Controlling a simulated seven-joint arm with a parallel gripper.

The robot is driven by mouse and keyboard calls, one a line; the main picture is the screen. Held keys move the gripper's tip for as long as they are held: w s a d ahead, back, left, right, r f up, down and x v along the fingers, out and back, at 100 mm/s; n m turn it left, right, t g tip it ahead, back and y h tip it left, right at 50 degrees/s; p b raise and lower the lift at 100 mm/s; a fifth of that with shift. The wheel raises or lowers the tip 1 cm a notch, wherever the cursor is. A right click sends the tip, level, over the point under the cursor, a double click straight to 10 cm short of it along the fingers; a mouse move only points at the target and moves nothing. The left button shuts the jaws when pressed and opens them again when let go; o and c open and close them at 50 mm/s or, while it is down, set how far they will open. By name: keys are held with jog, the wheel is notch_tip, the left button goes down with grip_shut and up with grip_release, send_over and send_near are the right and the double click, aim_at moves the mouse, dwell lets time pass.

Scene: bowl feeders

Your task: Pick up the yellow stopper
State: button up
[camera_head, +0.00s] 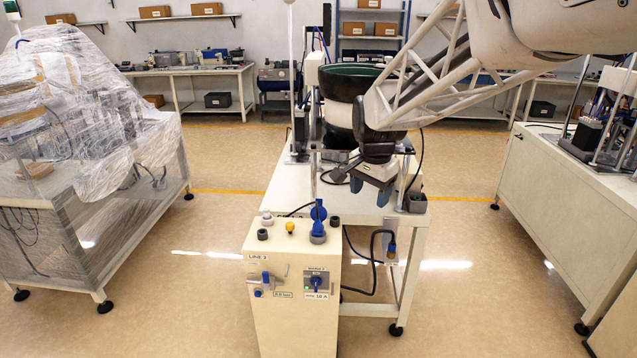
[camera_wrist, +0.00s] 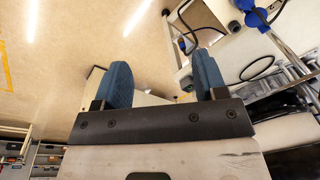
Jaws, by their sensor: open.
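The yellow stopper (camera_head: 290,227) is a small yellow piece on top of the cream cabinet (camera_head: 292,290) at the front, among dark, white and blue parts. My gripper (camera_head: 371,190) is above and to the right of it, over the machine table behind the cabinet, and well apart from it. In the wrist view my gripper (camera_wrist: 162,75) shows two blue fingers spread apart with nothing held between them. The stopper cannot be made out surely in the wrist view.
A blue upright part (camera_head: 318,220) stands just right of the stopper. Dark knobs (camera_head: 262,234) and a white-topped piece (camera_head: 267,217) stand to its left. A bowl feeder (camera_head: 345,90) is behind my gripper. A wrapped machine (camera_head: 75,110) stands at left, another bench (camera_head: 570,190) at right.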

jog(key=w+a+f+m, duration=0.2)
jog(key=w+a+f, duration=0.35)
jog(key=w, duration=0.25)
jog(key=w+a+f+m, duration=0.2)
jog(key=w+a+f, duration=0.2)
jog(key=w+a, duration=0.3)
jog(key=m+g, duration=0.1)
jog(key=m, duration=0.3)
send_over(290, 224)
notch_tip(290, 224, down, 14)
jog(key=shift+s+r, duration=0.1)
jog(key=shift+r, duration=0.1)
jog(key=shift+f, duration=0.1)
jog(key=shift+f, duration=1.3)
jog(key=shift+f, duration=2.6)
jog(key=c, duration=1.1)
